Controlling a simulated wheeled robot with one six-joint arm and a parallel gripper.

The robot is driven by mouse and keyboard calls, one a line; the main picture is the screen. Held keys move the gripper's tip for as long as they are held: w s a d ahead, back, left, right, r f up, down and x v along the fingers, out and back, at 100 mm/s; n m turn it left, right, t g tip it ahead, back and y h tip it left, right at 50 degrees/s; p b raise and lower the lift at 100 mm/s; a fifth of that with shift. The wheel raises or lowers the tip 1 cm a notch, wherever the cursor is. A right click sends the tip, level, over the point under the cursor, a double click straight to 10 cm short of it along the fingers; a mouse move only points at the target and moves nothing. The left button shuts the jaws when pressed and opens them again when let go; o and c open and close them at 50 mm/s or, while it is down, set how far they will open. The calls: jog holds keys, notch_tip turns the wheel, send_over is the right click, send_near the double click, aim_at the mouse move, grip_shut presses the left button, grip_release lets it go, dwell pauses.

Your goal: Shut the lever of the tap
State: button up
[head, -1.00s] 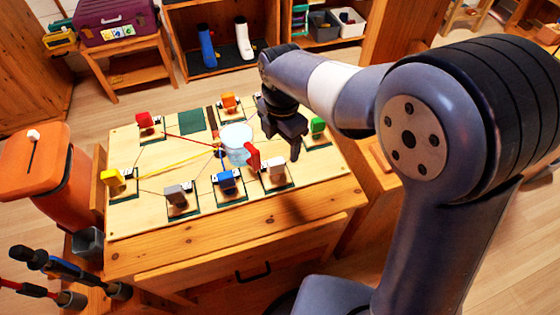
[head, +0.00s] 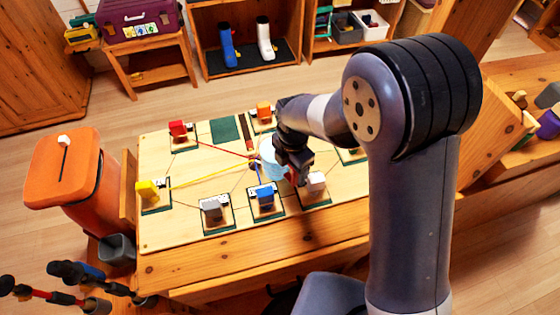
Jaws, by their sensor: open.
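A small red piece, apparently the tap's lever (head: 290,178), shows beside my gripper near the middle of the wooden board. The tap's body is mostly hidden, so I cannot tell the lever's angle. A pale blue, clear round thing (head: 268,160) is just left of my gripper, partly covered by it. My gripper (head: 297,172) is open, pointing down over the board at the lever. I cannot tell whether the fingers touch the lever or stand around it.
The board (head: 190,165) lies on a wooden cabinet. An orange bin (head: 65,170) is at the left.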

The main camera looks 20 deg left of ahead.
jog(key=shift+c, duration=0.4)
grip_shut()
dwell(0.4)
